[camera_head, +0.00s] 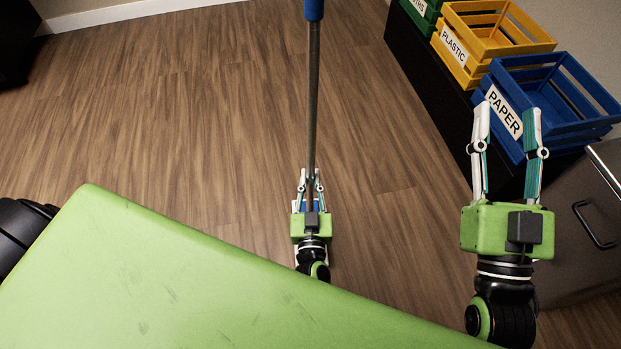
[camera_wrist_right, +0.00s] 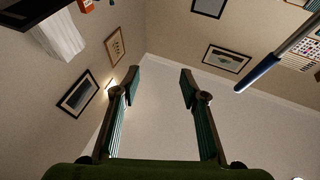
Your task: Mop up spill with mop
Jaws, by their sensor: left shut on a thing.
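The mop has a grey metal pole (camera_head: 313,95) and a blue grip end (camera_head: 313,9) at the top edge of the head view. My left gripper (camera_head: 310,176) is shut on the mop's pole, and the pole stands nearly upright in the picture. Blue and white parts show behind this gripper; the mop's lower end is mostly hidden by it. The blue handle end (camera_wrist_right: 258,73) also shows at the right in the right wrist view. My right gripper (camera_head: 507,113) is open and empty, in front of the blue crate. It is also open in the right wrist view (camera_wrist_right: 160,78). I see no spill.
A blue PAPER crate (camera_head: 549,63), a yellow PLASTIC crate (camera_head: 505,18) and a green crate (camera_head: 420,21) stand on a dark unit (camera_head: 425,85) at the right. A grey cabinet (camera_head: 572,235) with a handle is below right. The wooden floor (camera_head: 180,100) is clear at left and centre.

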